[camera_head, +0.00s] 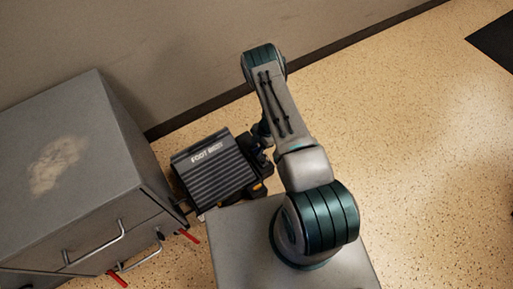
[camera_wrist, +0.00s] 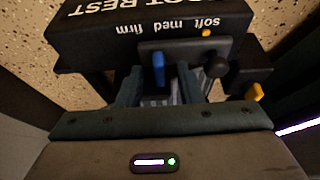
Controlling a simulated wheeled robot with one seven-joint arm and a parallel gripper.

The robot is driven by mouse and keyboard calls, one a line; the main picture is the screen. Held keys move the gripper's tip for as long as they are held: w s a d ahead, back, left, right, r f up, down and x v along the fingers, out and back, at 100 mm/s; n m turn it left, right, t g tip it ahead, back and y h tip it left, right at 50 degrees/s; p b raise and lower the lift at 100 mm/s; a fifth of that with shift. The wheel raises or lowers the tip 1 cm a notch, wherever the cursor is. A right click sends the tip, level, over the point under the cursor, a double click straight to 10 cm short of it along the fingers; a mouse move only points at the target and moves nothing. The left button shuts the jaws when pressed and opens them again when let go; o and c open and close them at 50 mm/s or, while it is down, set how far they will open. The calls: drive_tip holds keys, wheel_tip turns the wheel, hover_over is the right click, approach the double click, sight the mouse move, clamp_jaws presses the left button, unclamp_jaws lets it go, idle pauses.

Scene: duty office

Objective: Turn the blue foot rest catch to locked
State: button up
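The foot rest, a dark ribbed box with "FOOT REST" lettering (camera_head: 213,168), stands beside the grey cabinet. It also shows upside down in the wrist view (camera_wrist: 150,22). The blue catch (camera_wrist: 158,68) is a small upright lever on the foot rest's dark plate. My gripper (camera_wrist: 159,88) is open, with one finger on each side of the blue catch and visible gaps between. Whether the fingertips reach past the catch I cannot tell. In the head view my arm hides the gripper and the catch.
On the foot rest, right of the blue catch, are a black round knob (camera_wrist: 215,67) below "soft med firm" lettering and a yellow part (camera_wrist: 257,92). The grey cabinet (camera_head: 75,170) with red levers (camera_head: 189,236) is close on the left.

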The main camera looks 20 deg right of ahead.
clamp_jaws()
drive_tip(key=shift+m, duration=0.3)
drive_tip(key=m+t, duration=0.1)
drive_tip(key=m, duration=0.3)
drive_tip(key=shift+s+t, duration=0.2)
drive_tip(key=shift+t, duration=0.2)
drive_tip(key=m, duration=0.2)
drive_tip(key=m+t, duration=0.1)
drive_tip(key=m, duration=0.1)
drive_tip(key=shift+s+m+t+p, duration=0.1)
drive_tip(key=shift+m+t+p, duration=0.2)
drive_tip(key=shift+m, duration=0.1)
drive_tip(key=m+t+h, duration=0.1)
drive_tip(key=m, duration=0.3)
drive_tip(key=shift+s+a, duration=0.15)
drive_tip(key=shift+m+t+h, duration=0.6)
drive_tip(key=shift+m+h, duration=0.3)
drive_tip(key=shift+m, duration=1.4)
